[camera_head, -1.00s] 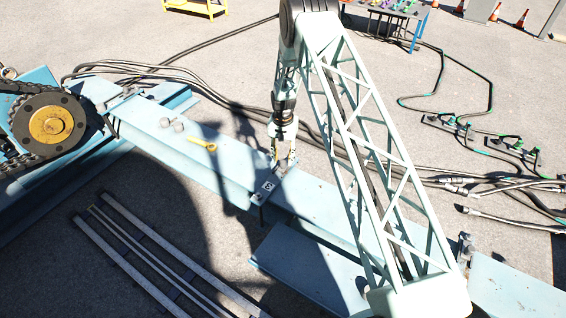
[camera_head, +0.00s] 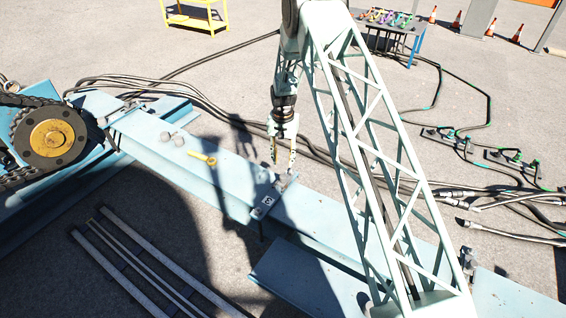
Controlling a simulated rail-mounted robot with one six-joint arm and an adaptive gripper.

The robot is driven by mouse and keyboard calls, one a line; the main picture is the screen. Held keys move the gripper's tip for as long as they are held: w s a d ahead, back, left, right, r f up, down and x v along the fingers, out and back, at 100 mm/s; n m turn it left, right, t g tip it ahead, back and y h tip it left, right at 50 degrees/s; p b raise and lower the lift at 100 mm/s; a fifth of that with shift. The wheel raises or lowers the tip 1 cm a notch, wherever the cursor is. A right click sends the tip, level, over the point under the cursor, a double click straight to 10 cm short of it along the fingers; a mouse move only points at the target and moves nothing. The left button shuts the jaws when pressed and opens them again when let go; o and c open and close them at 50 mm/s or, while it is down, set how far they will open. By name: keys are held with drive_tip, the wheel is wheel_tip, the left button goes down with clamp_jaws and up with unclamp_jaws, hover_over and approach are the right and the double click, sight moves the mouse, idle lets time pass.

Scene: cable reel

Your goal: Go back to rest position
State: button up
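My gripper (camera_head: 282,158) hangs from the lattice arm and points down over the light blue beam (camera_head: 225,170). Its fingers are small in the picture, and I cannot tell whether they are open or shut. Just below it, a small dark clamp plate with a white mark (camera_head: 267,202) sits on the beam. The gripper appears slightly above and behind this plate; any contact cannot be made out. A yellow wrench-like tool (camera_head: 202,158) lies on the beam to the left of the gripper, apart from it.
A chain sprocket with a yellow hub (camera_head: 52,138) stands at the left. Grey rails (camera_head: 150,262) lie on the ground in front. Black hoses (camera_head: 190,92) run behind the beam. A blue table with coloured tools (camera_head: 388,28), a yellow stand (camera_head: 195,18) and orange cones (camera_head: 457,19) stand at the back.

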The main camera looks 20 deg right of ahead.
drive_tip(key=shift+r, duration=0.15)
idle(0.4)
drive_tip(key=s+a+r+n+t, duration=0.1)
drive_tip(key=s+r, duration=0.3)
drive_tip(key=r, duration=1)
drive_tip(key=s+r, duration=0.3)
drive_tip(key=r, duration=1)
drive_tip(key=s+a+r+n, duration=0.1)
drive_tip(key=s+r, duration=0.6)
drive_tip(key=r, duration=0.3)
drive_tip(key=s+r+n, duration=0.1)
drive_tip(key=s+r, duration=0.6)
drive_tip(key=r, duration=0.2)
drive_tip(key=s+r+t, duration=0.1)
drive_tip(key=s+r, duration=0.3)
drive_tip(key=s, duration=0.3)
drive_tip(key=s+a+r+n, duration=0.1)
drive_tip(key=s+r, duration=0.3)
drive_tip(key=s, duration=0.3)
drive_tip(key=s+r+t, duration=0.1)
drive_tip(key=s+r, duration=0.3)
drive_tip(key=s, duration=0.4)
drive_tip(key=s+n+t, duration=0.1)
drive_tip(key=s, duration=2)
drive_tip(key=shift+s+a+n, duration=0.3)
drive_tip(key=shift+a+n, duration=0.1)
drive_tip(key=shift+a, duration=0.05)
